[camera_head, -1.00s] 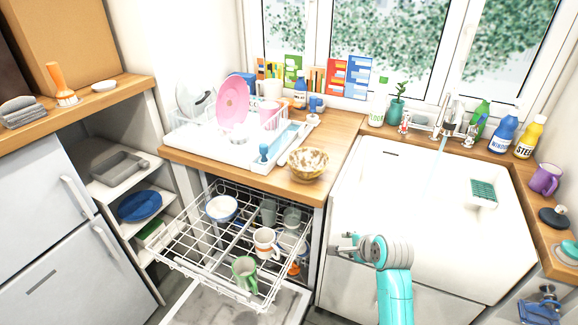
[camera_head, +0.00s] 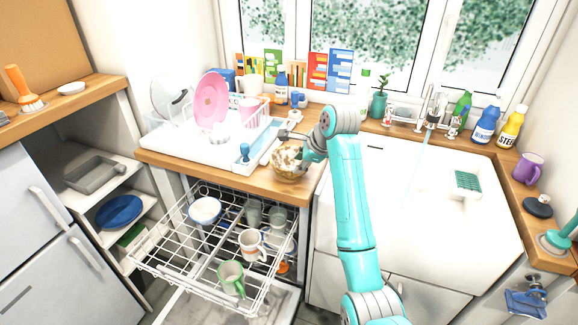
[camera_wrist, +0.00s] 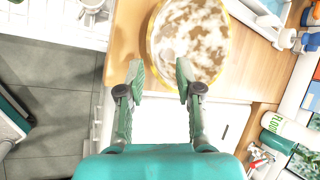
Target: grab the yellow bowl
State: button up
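The yellow bowl (camera_head: 287,167) sits on the wooden counter between the dish rack and the sink, its inside covered in whitish and brown patches. In the wrist view the bowl (camera_wrist: 200,45) lies just ahead of the fingertips, its yellow rim near the right finger. Whether a finger touches the bowl cannot be told.
A white dish rack (camera_head: 215,140) with a pink plate (camera_head: 211,100) stands left of the bowl. The pulled-out dishwasher rack (camera_head: 190,262) with cups is below. The sink (camera_head: 420,200) is at right.

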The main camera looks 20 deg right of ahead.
aim_at(287, 177)
jog(key=shift+x, duration=1.2)
jog(key=x, duration=0.4)
jog(key=shift+s+f, duration=0.15)
jog(key=shift+s, duration=0.2)
jog(key=shift+w+a+f, duration=0.2)
jog(key=shift+w+f, duration=0.15)
jog(key=shift+f, duration=0.15)
grip_shut()
